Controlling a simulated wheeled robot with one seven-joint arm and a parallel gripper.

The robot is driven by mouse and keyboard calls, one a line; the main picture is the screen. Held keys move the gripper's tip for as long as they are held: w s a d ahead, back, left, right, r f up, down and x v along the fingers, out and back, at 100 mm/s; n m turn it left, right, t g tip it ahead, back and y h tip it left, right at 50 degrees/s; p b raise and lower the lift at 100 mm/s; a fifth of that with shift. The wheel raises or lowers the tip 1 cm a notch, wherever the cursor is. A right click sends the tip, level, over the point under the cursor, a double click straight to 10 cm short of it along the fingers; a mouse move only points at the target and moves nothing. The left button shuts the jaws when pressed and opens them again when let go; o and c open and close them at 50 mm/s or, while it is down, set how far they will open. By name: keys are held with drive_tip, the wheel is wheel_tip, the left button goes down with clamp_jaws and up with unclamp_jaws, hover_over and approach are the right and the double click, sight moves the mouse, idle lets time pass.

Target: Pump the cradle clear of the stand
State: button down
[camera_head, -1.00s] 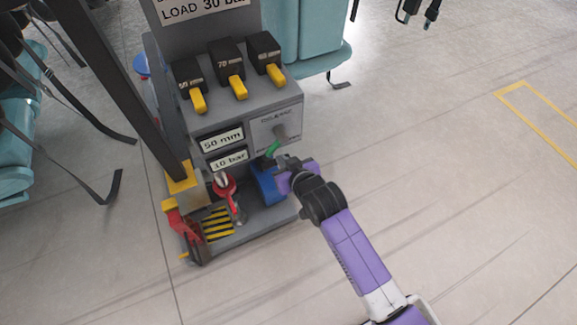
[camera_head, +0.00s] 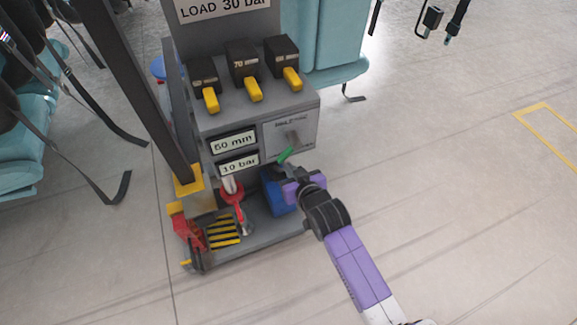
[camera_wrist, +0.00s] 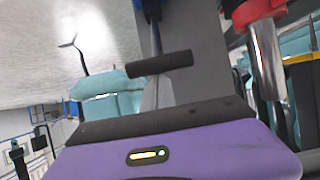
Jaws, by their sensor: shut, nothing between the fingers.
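The grey machine (camera_head: 262,127) carries readouts of about "60 mm" (first digit blurred) (camera_head: 234,141) and "10 bar" (camera_head: 239,163). My gripper is shut and empty, close beside the blue body; contact is unclear. In the wrist view, which looks upside down, a black crossbar handle (camera_wrist: 160,63) on a thin rod shows beyond my purple palm. A red-collared silver ram (camera_wrist: 267,55) is at right. I cannot clearly tell cradle from stand near the yellow-edged post foot (camera_head: 186,180).
Three black boxes with yellow levers (camera_head: 253,90) top the machine. A dark post (camera_head: 134,88) rises at its left. Red parts (camera_head: 184,229) and a striped plate (camera_head: 222,233) lie low at left. Teal seats (camera_head: 325,40) stand behind.

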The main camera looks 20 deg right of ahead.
drive_tip(key=s+f+t+b, duration=0.1)
drive_tip(key=s+f+b, duration=0.3)
drive_tip(key=s+f, duration=0.2)
wheel_tip(320, 180, down, 2)
drive_tip(key=shift+s+t+b, duration=0.2)
drive_tip(key=shift+t+b, duration=0.1)
drive_tip(key=shift+t, duration=0.1)
drive_tip(key=shift+s, duration=0.1)
